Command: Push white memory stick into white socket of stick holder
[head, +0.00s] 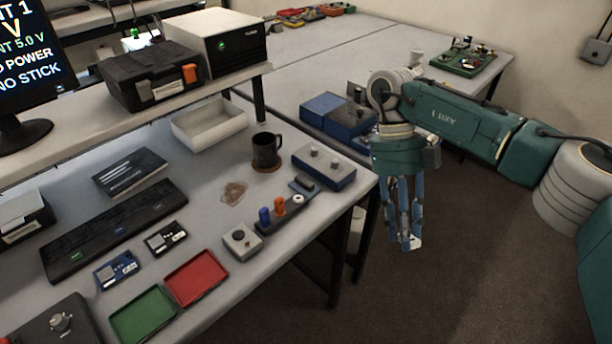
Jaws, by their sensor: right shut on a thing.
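The stick holder (270,229) is a dark strip near the right edge of the table. A blue stick (264,216) and an orange stick (280,206) stand upright in it. The white socket (298,200) at its right end shows as a white ring with a dark centre. My right gripper (409,241) points down past the table's right edge, above the floor, well right of the holder. It is shut on a small white thing, likely the white memory stick (415,243), mostly hidden by the fingers. My left gripper is not in view.
A grey box with one knob (241,242) sits left of the holder, and a blue-grey box with knobs (324,166) behind it. A dark mug (266,150) stands farther back. Red (196,277) and green (143,316) trays lie at the front. The monitor (28,60) reads "NO STICK".

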